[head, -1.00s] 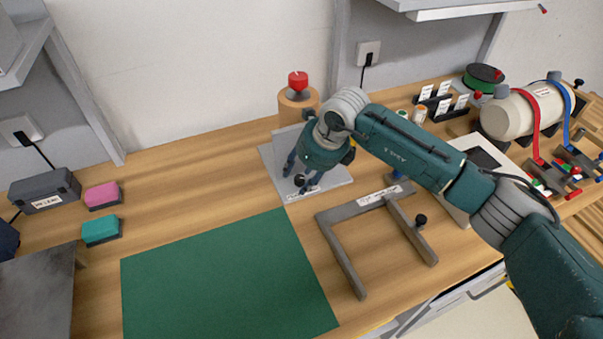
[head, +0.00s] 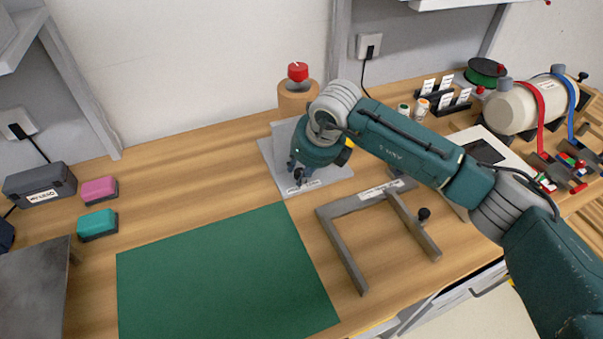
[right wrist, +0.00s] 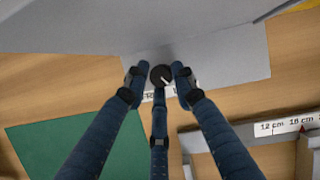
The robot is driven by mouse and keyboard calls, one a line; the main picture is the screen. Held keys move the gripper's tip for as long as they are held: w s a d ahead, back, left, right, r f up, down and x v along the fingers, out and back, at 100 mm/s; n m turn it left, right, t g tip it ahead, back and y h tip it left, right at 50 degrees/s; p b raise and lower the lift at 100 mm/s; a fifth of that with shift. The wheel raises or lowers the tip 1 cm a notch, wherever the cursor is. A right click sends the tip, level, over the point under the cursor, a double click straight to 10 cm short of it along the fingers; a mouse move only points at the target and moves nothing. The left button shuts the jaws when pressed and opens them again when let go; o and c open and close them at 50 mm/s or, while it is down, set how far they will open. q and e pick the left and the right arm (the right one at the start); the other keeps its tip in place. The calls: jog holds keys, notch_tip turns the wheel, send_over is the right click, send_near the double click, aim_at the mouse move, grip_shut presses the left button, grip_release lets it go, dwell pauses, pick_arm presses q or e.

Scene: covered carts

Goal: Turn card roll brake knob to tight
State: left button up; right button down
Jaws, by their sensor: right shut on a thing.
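A small round black knob (right wrist: 160,76) with a white pointer line sits on the grey plate (head: 330,178) in front of a brown roll (head: 292,102). The roll carries a red cap (head: 298,72). My right gripper (head: 298,178) points down over the plate and mostly hides the knob in the head view. In the right wrist view, the right gripper (right wrist: 160,80) has two fingers at the knob's left and right sides and a third below it; it is shut on the knob. A white label by the knob is partly covered by the fingers. My left gripper is out of view.
A green mat (head: 220,275) lies left of my right arm. Pink (head: 98,190) and teal (head: 97,224) blocks lie left.

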jog(key=m, duration=0.1)
jog(key=b, duration=0.1)
jog(key=m+b, duration=0.1)
jog(key=shift+w+a+r+m+t+h, duration=0.1)
jog(key=shift+w+r+m+t+h, duration=0.2)
jog(key=shift+h, duration=0.1)
jog(key=shift+r+m+b, duration=0.1)
jog(key=shift+m+b, duration=0.3)
jog(key=shift+b, duration=0.05)
jog(key=c, duration=1.5)
grip_release()
jog(key=shift+s, duration=0.1)
jog(key=shift+v, duration=3.9)
